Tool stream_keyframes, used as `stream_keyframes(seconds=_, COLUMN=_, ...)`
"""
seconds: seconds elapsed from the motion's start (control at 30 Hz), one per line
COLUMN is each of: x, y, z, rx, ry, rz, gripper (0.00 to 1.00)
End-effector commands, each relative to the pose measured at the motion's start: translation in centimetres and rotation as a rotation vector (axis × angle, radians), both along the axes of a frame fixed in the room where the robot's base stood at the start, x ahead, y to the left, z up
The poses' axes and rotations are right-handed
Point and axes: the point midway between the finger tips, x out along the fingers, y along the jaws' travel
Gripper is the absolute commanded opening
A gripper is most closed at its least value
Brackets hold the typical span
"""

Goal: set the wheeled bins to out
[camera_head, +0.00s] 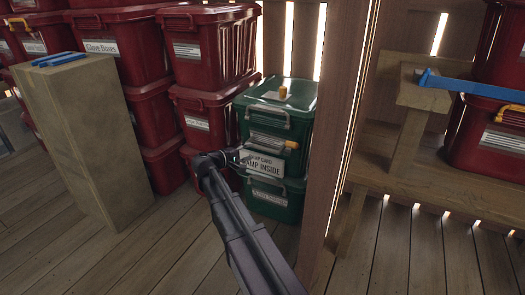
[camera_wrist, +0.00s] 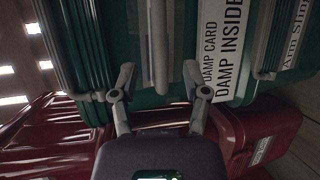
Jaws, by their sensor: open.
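No wheels can be made out on any bin in view. A green lidded bin (camera_head: 305,128) with grey handles tops a green stack in the head view, and another green bin (camera_head: 270,207) is below it. A white card (camera_head: 262,166) reading "DAMP INSIDE" is on the front of the stack; it also shows in the wrist view (camera_wrist: 225,50). My gripper (camera_head: 238,157) is at the left front of the green stack. In the wrist view my gripper (camera_wrist: 156,76) is open and empty, its fingers spread either side of a grey handle (camera_wrist: 160,45). Contact cannot be told.
Red lidded bins (camera_head: 210,50) stand stacked left of the green ones. A tall wooden block (camera_head: 80,140) with a blue item (camera_head: 58,59) stands at left. A wooden post (camera_head: 335,130) rises close at right, before a bench (camera_head: 440,185). Plank floor (camera_head: 150,255) is clear in front.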

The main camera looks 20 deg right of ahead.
Motion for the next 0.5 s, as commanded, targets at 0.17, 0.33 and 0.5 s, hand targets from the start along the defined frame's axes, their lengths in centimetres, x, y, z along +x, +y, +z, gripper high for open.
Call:
stream_keyframes(seconds=0.17, x=0.8, y=-2.7, z=-0.6, rx=0.0, ry=0.0, rz=-0.002, gripper=0.6)
stream_keyframes(seconds=0.33, x=1.3, y=-4.9, z=-1.0, rx=0.0, ry=0.001, rz=-0.002, gripper=0.6)
stream_keyframes(seconds=0.5, x=1.8, y=-6.4, z=-1.3, rx=0.0, ry=0.001, rz=-0.001, gripper=0.6)
